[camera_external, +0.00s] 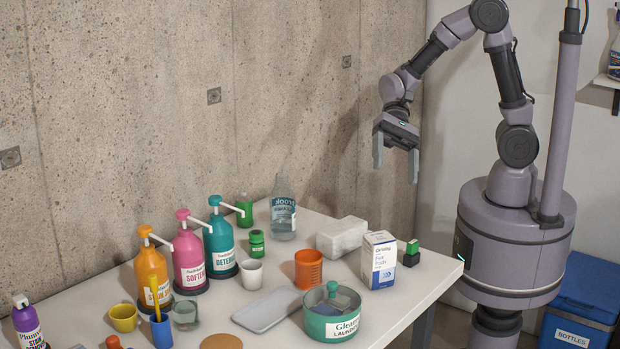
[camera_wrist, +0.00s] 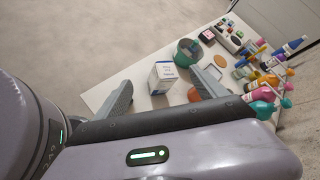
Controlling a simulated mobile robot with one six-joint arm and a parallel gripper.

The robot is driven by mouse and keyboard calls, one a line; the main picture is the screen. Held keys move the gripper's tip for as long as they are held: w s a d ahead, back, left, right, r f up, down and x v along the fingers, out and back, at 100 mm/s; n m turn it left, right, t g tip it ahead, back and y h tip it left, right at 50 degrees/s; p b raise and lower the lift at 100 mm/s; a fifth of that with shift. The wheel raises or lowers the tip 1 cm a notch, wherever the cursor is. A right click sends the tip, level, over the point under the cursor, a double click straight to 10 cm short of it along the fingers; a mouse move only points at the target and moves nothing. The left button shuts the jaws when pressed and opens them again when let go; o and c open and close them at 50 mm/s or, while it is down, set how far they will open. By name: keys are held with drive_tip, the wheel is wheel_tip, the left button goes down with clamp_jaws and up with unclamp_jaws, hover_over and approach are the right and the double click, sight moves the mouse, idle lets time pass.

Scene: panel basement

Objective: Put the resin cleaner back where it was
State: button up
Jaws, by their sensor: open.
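My gripper (camera_external: 396,162) hangs open and empty in the air above the table's right end, well clear of everything on it. In the wrist view its two fingers (camera_wrist: 160,78) are spread apart with nothing between them. No label that I can read says resin cleaner, so I cannot tell which container it is. Candidates on the table are a clear bottle (camera_external: 283,212) at the back, a small green bottle (camera_external: 244,210), a green jar (camera_external: 257,243) and a purple bottle (camera_external: 28,325) at the front left. A spray bottle (camera_external: 615,56) stands on a shelf at the right edge.
Orange, pink and teal pump bottles (camera_external: 220,248) stand along the wall. A white box (camera_external: 378,260), a pale block (camera_external: 341,237), an orange cup (camera_external: 308,269) and a teal tub (camera_external: 332,328) crowd the right half. A blue bin (camera_external: 580,312) marked "BOTTLES" stands on the floor.

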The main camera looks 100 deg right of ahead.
drive_tip(key=s+d+r+n+t+h, duration=0.1)
drive_tip(key=s+d+r+n+h, duration=0.1)
drive_tip(key=s+n+h, duration=0.2)
drive_tip(key=s+d+r+n+t+h, duration=0.2)
drive_tip(key=s+n+h, duration=0.3)
drive_tip(key=s, duration=0.3)
drive_tip(key=shift+s+d+r, duration=0.35)
drive_tip(key=shift+d+r, duration=0.1)
drive_tip(key=shift+r, duration=0.25)
